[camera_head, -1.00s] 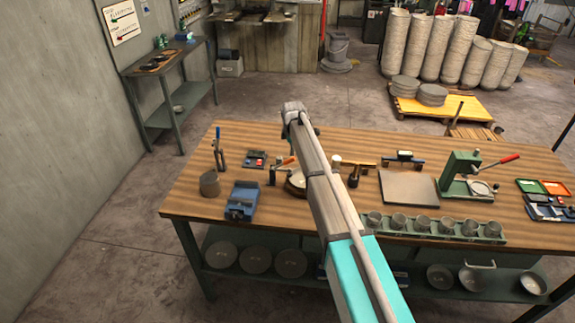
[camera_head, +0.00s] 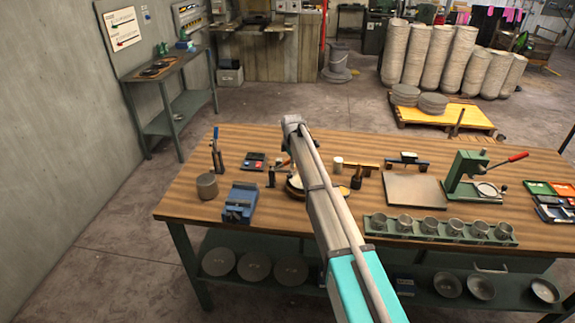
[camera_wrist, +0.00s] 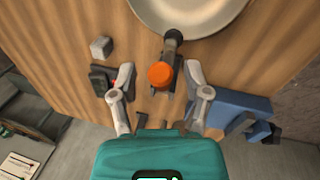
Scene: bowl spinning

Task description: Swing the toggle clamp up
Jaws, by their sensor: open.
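The toggle clamp shows in the wrist view as an orange handle tip (camera_wrist: 160,75) with a dark arm running to a black end (camera_wrist: 173,37) at the bowl's rim. The pale metal bowl (camera_wrist: 195,14) is cut off by the top edge. My gripper (camera_wrist: 160,73) is open, with one grey finger on each side of the orange tip. I see gaps between tip and fingers; depth is hard to judge. In the head view, my arm partly hides the bowl (camera_head: 292,193) and the clamp (camera_head: 271,176); my gripper is hidden there.
A blue vise (camera_head: 240,203) stands near the clamp, with a grey cylinder (camera_head: 207,186) to its left.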

